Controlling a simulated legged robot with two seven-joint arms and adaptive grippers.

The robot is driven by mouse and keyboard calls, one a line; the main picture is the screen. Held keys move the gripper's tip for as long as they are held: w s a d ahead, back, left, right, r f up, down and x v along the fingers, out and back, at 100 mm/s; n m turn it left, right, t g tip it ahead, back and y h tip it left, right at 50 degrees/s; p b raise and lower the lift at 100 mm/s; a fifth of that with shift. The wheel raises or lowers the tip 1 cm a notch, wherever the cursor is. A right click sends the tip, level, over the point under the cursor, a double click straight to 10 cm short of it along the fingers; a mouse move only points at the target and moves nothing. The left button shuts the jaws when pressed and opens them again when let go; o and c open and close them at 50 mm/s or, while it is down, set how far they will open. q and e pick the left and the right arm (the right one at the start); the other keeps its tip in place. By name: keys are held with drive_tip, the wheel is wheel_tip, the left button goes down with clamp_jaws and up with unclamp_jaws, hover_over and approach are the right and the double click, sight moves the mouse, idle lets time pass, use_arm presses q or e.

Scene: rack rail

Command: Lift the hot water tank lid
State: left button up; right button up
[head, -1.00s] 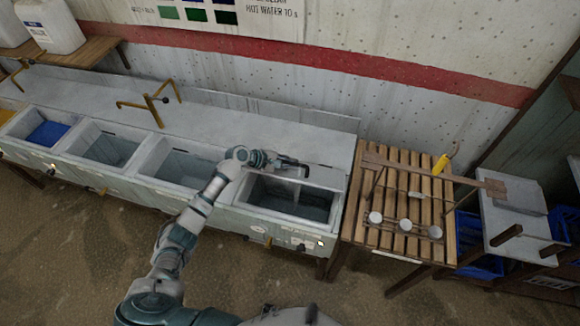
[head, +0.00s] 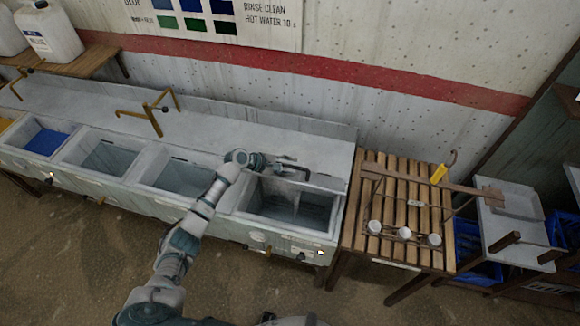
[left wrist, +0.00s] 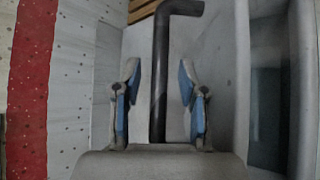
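The hot water tank (head: 290,226) is the rightmost basin of the metal sink row in the head view. Its front part is open and its inside looks hazy. A pale panel behind the opening, which looks like the lid (head: 324,181), carries a dark bent handle (head: 304,172). My left gripper (head: 284,163) is at this handle. In the left wrist view the fingers of the left gripper (left wrist: 160,95) stand apart on either side of the handle (left wrist: 161,70), with gaps on both sides. Whether the lid is raised is hard to tell. My right gripper is not in view.
Several open basins (head: 107,157) and brass taps (head: 155,115) lie to the left. A slatted wooden table (head: 395,250) with a long-handled tool (head: 420,184) adjoins the tank on the right. Blue crates (head: 478,272) stand beyond it. A wall rises behind.

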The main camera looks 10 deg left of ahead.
use_arm(q)
drive_tip(key=v, duration=1.1)
drive_tip(key=shift+a, duration=0.1)
drive_tip(key=shift+s+a+r, duration=0.15)
drive_tip(key=shift+a, duration=0.3)
